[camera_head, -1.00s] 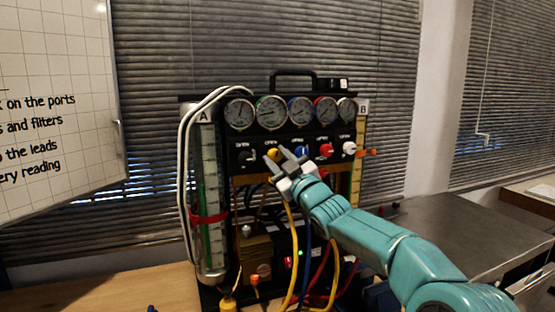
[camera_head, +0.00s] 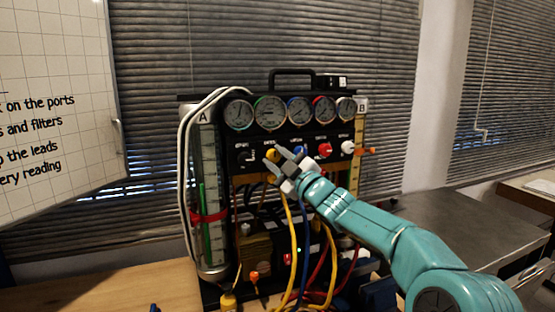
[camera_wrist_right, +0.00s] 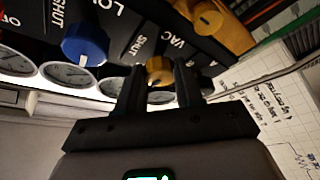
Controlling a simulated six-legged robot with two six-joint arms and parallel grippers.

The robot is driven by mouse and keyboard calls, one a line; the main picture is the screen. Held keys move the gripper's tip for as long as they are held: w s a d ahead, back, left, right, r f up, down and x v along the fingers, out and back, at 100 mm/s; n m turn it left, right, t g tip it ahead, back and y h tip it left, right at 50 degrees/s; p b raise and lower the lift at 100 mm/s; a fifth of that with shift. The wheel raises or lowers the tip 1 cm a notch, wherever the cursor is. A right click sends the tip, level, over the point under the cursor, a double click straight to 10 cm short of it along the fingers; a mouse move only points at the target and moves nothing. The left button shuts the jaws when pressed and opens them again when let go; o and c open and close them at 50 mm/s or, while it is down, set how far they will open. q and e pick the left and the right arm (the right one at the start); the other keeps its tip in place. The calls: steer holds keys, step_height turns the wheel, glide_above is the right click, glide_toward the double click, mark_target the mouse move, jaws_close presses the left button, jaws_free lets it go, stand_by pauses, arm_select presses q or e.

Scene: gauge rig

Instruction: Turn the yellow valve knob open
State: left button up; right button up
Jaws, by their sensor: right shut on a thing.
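The yellow valve knob (camera_head: 271,153) is on the rig's black panel, in the row under the gauges, between a black knob (camera_head: 246,157) and a blue knob (camera_head: 299,151). My right gripper (camera_head: 276,155) reaches it from the lower right and is shut on it. In the right wrist view the yellow knob (camera_wrist_right: 158,71) sits between the two dark fingers (camera_wrist_right: 160,85), beside the letters "SHUT" and "VAC". The fingers partly cover it, so its exact angle is hard to tell. My left gripper is not in view.
A red knob (camera_head: 324,150) and a white knob (camera_head: 348,147) are farther right. Gauges (camera_head: 271,113) line the top. Yellow, blue and red hoses (camera_head: 290,250) hang below the gripper. A clear cylinder (camera_head: 212,230) stands left. The grey worktop (camera_head: 465,232) at right looks clear.

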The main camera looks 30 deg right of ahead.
steer(key=o, duration=1)
steer(key=shift+w+d+f, duration=0.1)
steer(key=shift+d, duration=0.05)
steer(key=shift+o, duration=0.2)
steer(key=shift+s, duration=0.25)
steer(key=a+b+v, duration=0.1)
steer(key=b+v, duration=0.3)
steer(key=v, duration=1.2)
steer(key=shift+d+b, duration=0.4)
